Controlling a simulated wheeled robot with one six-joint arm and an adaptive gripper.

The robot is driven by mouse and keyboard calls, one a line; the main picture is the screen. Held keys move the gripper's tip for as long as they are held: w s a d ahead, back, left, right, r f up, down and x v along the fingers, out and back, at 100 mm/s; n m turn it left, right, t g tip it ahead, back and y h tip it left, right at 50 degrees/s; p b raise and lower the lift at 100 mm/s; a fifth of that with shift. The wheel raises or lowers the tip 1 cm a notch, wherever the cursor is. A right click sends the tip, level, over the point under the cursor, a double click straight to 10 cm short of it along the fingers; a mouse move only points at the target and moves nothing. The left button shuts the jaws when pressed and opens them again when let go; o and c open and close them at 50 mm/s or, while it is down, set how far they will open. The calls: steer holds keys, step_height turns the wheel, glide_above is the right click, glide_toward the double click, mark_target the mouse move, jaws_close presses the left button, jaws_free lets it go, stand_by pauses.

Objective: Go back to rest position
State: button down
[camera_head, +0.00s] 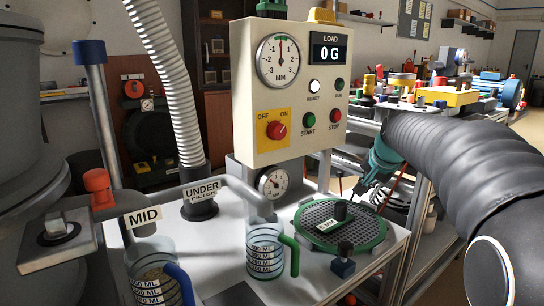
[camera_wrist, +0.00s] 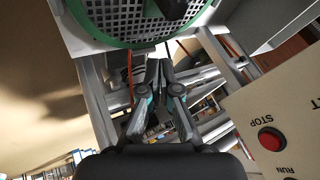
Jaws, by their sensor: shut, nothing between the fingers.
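My gripper (camera_head: 364,188) is at the right of the control panel, beside and behind the green-rimmed sieve (camera_head: 378,243). In the wrist view my gripper (camera_wrist: 157,66) has its fingers together with nothing between them. The sieve's green rim (camera_wrist: 100,38) and mesh show just beyond the fingertips there. I cannot tell whether the fingers touch the rim; no grip on it shows. My black, ribbed arm reaches in from the right in the head view.
The control panel (camera_head: 290,95) with its STOP button (camera_head: 335,116) stands close to my gripper; the STOP button (camera_wrist: 271,139) also shows in the wrist view. Measuring jugs (camera_head: 262,262) stand on the white table (camera_head: 222,262). A cluttered bench (camera_head: 440,97) is behind my arm.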

steer(key=s+a+f+n, duration=0.2)
steer(key=s+a+f, duration=0.1)
steer(key=s, duration=0.8)
steer(key=s+a+f+n+g+p, duration=0.1)
steer(key=s+a+f+n, duration=0.2)
steer(key=s, duration=0.9)
steer(key=s+a+f+n+p, duration=0.1)
steer(key=s+a+f+n, duration=0.2)
steer(key=s, duration=0.8)
steer(key=shift+s+g, duration=0.3)
steer(key=shift+g, duration=0.1)
steer(key=shift+d, duration=0.1)
